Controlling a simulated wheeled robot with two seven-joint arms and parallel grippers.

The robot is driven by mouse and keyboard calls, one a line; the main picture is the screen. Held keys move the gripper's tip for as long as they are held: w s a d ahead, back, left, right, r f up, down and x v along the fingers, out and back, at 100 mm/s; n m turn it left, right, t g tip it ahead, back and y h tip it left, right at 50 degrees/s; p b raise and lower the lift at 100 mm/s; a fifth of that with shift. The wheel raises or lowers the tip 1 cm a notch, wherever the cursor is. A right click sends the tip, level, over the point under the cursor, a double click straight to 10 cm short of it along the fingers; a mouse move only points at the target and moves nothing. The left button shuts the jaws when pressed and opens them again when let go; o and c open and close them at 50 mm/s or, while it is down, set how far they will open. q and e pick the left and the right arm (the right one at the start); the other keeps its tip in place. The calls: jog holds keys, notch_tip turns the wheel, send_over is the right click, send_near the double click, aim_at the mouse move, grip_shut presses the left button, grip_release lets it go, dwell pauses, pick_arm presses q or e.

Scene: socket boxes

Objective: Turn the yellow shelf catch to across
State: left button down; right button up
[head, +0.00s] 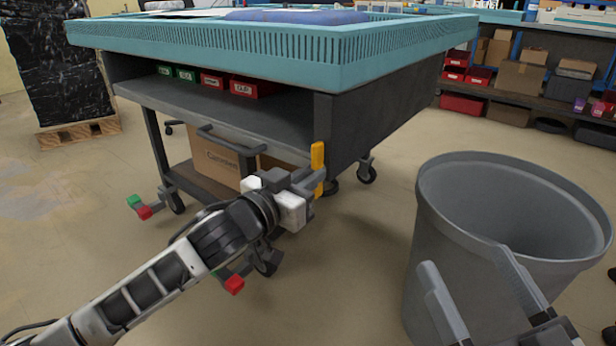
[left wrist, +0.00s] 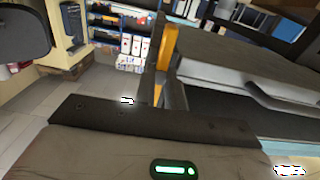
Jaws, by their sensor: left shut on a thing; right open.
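The yellow shelf catch (head: 318,158) is a narrow bar at the front corner post of the blue-topped cart. It stands about upright, along the post. My left gripper (head: 312,184) is shut on its lower part, and the fingers hide some of it. In the left wrist view the catch (left wrist: 167,50) rises beyond the dark fingers (left wrist: 166,92). My right gripper (head: 464,260) is open and empty at the lower right, in front of the grey bin.
The cart's shelf (head: 230,112) holds several small green and red boxes. A cardboard box (head: 222,163) sits on the lower deck. A large grey bin (head: 435,210) stands right of the cart. Bare floor (head: 365,245) lies between them.

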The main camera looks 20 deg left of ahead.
pick_arm(q)
jog(key=m+p, duration=1.2)
jog(key=m, duration=0.5)
jog(key=shift+m+p, duration=0.4)
pick_arm(e)
notch_tip(320, 180, down, 10)
jog(key=s+d+m+g+h, duration=0.1)
jog(key=s+m+g+h, duration=0.1)
jog(key=g+h, duration=0.3)
jog(key=shift+s+d+r+g, duration=0.25)
jog(key=shift+s+d+g, duration=0.05)
jog(key=shift+g, duration=0.6)
jog(key=shift+f, duration=0.25)
pick_arm(q)
jog(key=c, duration=1.5)
grip_release()
jog(key=shift+o, duration=0.2)
pick_arm(e)
jog(key=shift+r, duration=0.1)
